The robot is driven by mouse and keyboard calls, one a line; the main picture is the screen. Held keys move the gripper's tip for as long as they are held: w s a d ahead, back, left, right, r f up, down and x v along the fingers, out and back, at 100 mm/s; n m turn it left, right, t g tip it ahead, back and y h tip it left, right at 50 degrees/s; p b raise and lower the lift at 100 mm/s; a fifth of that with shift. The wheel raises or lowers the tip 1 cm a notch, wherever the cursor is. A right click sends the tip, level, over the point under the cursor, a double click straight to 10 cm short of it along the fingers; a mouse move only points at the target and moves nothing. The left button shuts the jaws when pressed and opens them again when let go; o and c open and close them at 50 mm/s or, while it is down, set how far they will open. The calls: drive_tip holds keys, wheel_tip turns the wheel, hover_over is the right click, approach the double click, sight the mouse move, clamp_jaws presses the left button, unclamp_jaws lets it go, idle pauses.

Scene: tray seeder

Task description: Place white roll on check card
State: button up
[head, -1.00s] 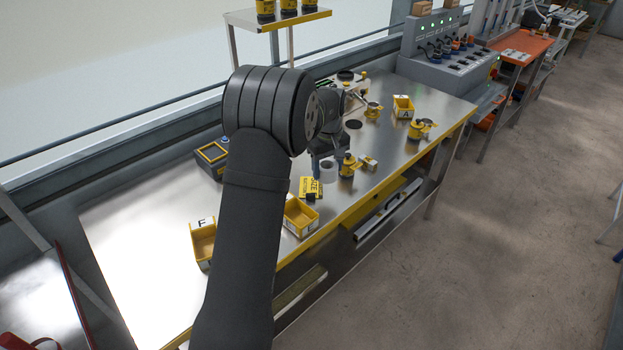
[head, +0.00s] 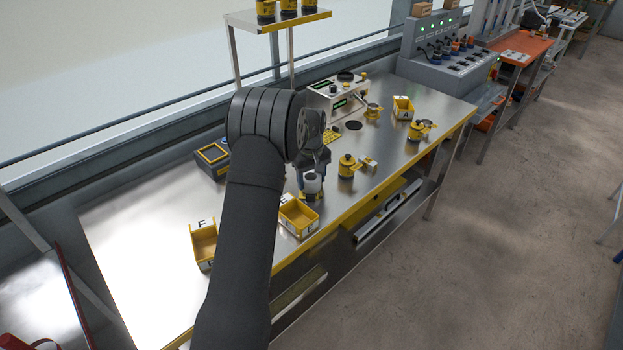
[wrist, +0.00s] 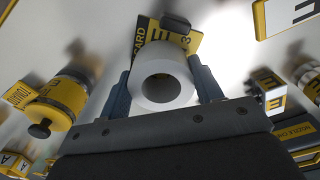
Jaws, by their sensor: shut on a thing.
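The white roll (head: 312,184) is held in my gripper (head: 311,178), above the near half of the steel table. In the wrist view the white roll (wrist: 163,82) sits between the two fingers of my gripper (wrist: 164,88), its open end facing the camera. The yellow check card (wrist: 195,42) shows just beyond the roll, with black lettering and a dark block on it. The roll overlaps part of the card in this view. I cannot tell whether the roll touches it. In the head view my gripper and the roll hide most of the card.
A yellow bin marked E (head: 298,217) stands close in front of the gripper, and another marked F (head: 204,246) stands to the left. A yellow-and-black jar (head: 347,166) stands close to the right, with a small block (head: 368,163) beside it. The table's front edge is near.

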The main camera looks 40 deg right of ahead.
sight(311, 177)
drive_tip(key=shift+f, duration=0.15)
drive_tip(key=o, duration=1)
wheel_tip(311, 177, up, 12)
drive_tip(key=shift+r, duration=0.15)
wheel_tip(311, 177, down, 12)
drive_tip(key=shift+r, duration=1.75)
